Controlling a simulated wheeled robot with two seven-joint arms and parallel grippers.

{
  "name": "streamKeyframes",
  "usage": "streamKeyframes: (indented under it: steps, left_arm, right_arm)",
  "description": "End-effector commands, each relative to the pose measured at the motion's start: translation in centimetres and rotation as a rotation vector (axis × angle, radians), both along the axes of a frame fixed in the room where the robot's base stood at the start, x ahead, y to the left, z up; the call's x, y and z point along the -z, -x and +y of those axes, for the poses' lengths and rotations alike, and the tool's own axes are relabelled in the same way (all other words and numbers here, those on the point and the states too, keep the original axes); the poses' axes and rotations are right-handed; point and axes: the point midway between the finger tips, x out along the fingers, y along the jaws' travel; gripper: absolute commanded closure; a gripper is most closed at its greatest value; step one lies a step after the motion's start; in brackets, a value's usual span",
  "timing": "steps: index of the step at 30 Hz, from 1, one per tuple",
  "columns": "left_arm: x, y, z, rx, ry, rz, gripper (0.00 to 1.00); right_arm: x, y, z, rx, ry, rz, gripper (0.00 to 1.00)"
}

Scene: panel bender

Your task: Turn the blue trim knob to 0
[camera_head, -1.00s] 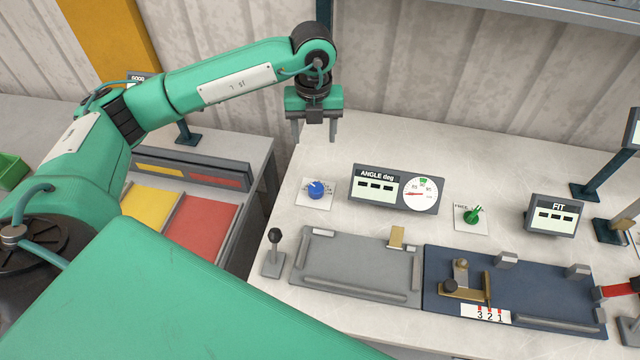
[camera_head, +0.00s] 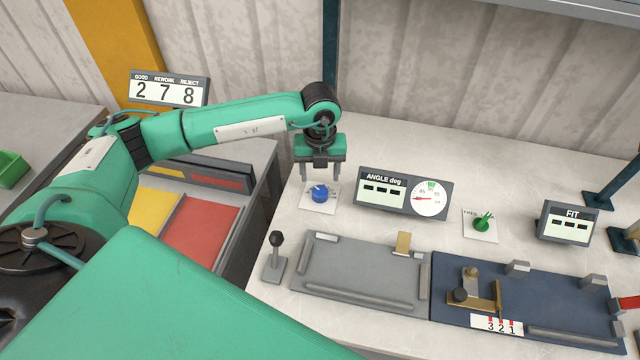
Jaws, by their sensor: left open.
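The blue trim knob (camera_head: 320,194) sits on a small white plate on the light bench, left of the ANGLE display. Its scale marks are too small to read. My left gripper (camera_head: 321,176) points down with its jaws apart, just above and behind the knob in the picture. The fingers appear to be on either side of the knob's upper edge, and I cannot tell whether they touch it. Nothing is between them except the knob region below. My right gripper is not in view.
The ANGLE deg display (camera_head: 403,193) with a dial stands right of the knob. A green knob (camera_head: 482,222) and a FIT display (camera_head: 567,222) are farther right. A black-topped lever (camera_head: 276,257), a grey plate fixture (camera_head: 355,273) and a dark blue fixture (camera_head: 560,305) lie in front.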

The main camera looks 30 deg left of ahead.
Motion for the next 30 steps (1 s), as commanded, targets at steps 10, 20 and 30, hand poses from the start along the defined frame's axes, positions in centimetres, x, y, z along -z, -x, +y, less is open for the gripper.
streamKeyframes:
  steps: [10, 20, 30]
  left_arm:
    - [5.4, 0.1, 0.0, 0.0, 0.0, 0.001, 0.41]
    - [6.3, 0.0, 0.0, 0.0, 0.0, -0.001, 0.41]
    - [6.3, 0.0, 0.0, 0.001, 0.0, -0.001, 0.86]
  right_arm:
    - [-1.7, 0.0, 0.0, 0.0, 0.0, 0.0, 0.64]
    - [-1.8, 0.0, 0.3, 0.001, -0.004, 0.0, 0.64]
    - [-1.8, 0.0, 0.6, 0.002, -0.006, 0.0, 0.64]
